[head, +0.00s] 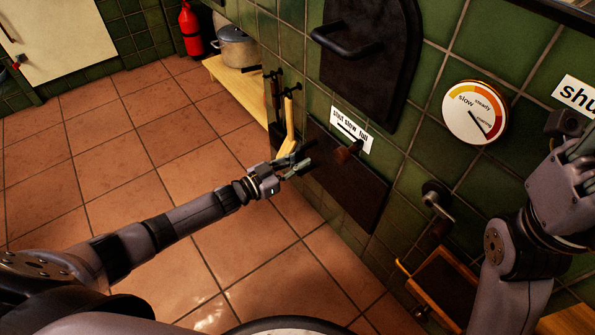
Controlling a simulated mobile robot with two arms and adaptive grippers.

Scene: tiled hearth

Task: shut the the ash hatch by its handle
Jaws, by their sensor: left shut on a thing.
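The ash hatch looks to be the dark, flat panel (352,192) low on the green tiled wall, under a small white label reading "shut slow full". A brown knob (347,151) sits at its upper edge. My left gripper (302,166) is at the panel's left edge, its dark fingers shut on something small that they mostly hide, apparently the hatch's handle. I cannot tell how far the hatch stands from the wall. My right gripper (578,165) is at the right edge of the picture, partly cut off, away from the hatch; its fingertips are unclear.
A black door (372,60) with a bar handle is above. A round dial (475,112) and a metal crank (437,197) are to the right. Tools with a yellow handle (290,118) hang close behind my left gripper. A pot (237,46) stands on a low wooden bench. The tiled floor is clear.

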